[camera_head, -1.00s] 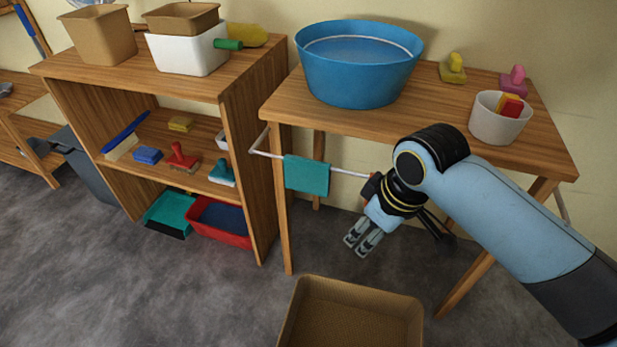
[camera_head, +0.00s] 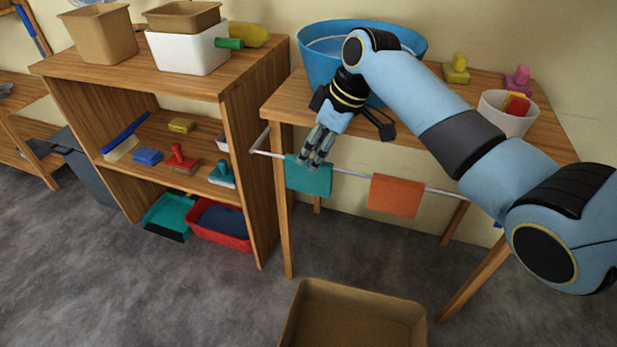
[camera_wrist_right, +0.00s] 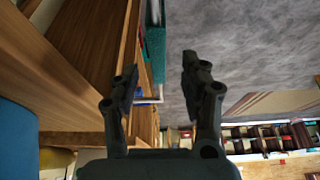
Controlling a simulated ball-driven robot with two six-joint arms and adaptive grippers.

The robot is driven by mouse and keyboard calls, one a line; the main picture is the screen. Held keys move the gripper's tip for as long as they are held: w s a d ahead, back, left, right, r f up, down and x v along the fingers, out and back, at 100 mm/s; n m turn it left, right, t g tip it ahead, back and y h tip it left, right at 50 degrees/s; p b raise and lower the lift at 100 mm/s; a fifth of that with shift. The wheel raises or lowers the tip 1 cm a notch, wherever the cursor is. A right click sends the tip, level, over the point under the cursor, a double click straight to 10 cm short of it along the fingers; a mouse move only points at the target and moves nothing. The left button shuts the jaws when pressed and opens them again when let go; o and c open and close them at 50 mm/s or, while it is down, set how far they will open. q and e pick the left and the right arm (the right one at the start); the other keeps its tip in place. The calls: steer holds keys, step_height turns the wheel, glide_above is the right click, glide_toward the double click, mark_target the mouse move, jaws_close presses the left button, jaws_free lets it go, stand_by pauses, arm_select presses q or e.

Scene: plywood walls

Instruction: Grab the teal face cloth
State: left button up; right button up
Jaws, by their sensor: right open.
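The teal face cloth (camera_head: 311,183) hangs over the white rail (camera_head: 352,173) at the table's front, near the rail's left end. My right gripper (camera_head: 311,164) points down at the cloth's upper edge and covers a part of it. In the right wrist view the two fingers (camera_wrist_right: 158,68) stand apart. The teal cloth (camera_wrist_right: 155,52) shows there nearly edge-on as a narrow strip, seen in the gap between the fingers. I cannot tell whether a finger touches it. My left gripper is out of view.
An orange cloth (camera_head: 395,196) hangs farther right on the same rail. A blue tub (camera_head: 322,72), partly behind my arm, stands on the wooden table (camera_head: 285,103). A wooden shelf unit (camera_head: 250,155) stands close at left. A tan bin (camera_head: 372,300) is on the floor in front.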

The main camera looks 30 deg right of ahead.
mark_target(309, 176)
steer(key=x, duration=0.2)
steer(key=b+x, duration=0.1)
steer(key=x, duration=0.2)
steer(key=shift+s+d+f, duration=0.1)
steer(key=shift+d+f, duration=0.15)
steer(key=shift+f, duration=0.3)
jaws_close()
